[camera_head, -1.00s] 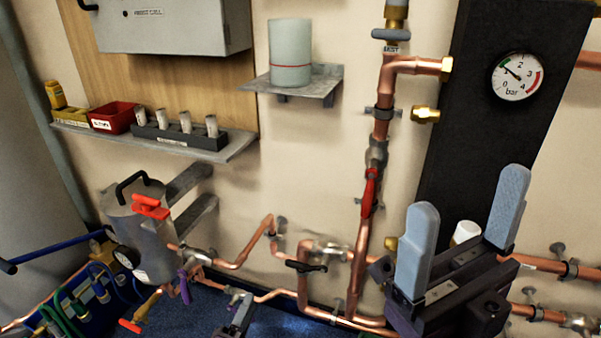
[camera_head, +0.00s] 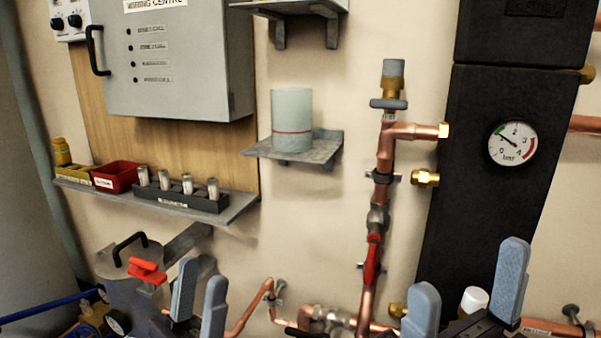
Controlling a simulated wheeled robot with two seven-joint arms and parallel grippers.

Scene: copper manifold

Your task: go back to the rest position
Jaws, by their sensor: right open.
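My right gripper (camera_head: 468,280) is at the lower right in the head view, its two grey fingers pointing up and wide apart. My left gripper (camera_head: 202,275) is at the bottom, left of the middle, in front of the wall near the grey metal vessel (camera_head: 125,262). Its two grey fingers point up, close beside each other. The view does not settle how far its jaws are apart, and I see no object held. Its lower part is cut off by the frame.
A red-handled valve (camera_head: 372,258) sits on the vertical copper pipe. A shelf (camera_head: 325,148) holds a pale cylinder (camera_head: 291,120). Another shelf (camera_head: 238,204) carries a red bin (camera_head: 117,176) and a black rack (camera_head: 180,198). A grey cabinet (camera_head: 190,70) hangs above. The wall between is bare.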

